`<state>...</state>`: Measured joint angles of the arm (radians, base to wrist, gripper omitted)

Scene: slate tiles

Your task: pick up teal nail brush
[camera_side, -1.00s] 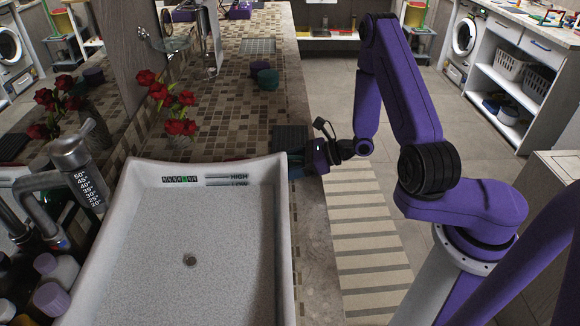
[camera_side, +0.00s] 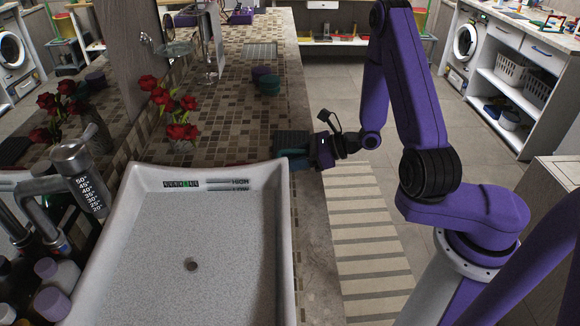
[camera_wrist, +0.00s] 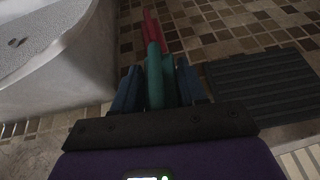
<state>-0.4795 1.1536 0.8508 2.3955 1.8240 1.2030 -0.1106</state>
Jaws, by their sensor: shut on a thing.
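The teal nail brush (camera_wrist: 155,76) is between the two blue fingers of my gripper (camera_wrist: 160,84) in the wrist view. My gripper is shut on it, and the brush points away from the wrist. In the side view my gripper (camera_side: 300,161) is beside the far right corner of the white basin, over the counter's right edge. The brush is mostly hidden there by the fingers and the basin rim. I cannot tell exactly how high it is above the counter.
The white basin (camera_side: 283,225) stands close on the left. A dark ribbed mat (camera_wrist: 265,85) lies to the right in the wrist view. A red thing (camera_wrist: 151,30) shows beyond the brush.

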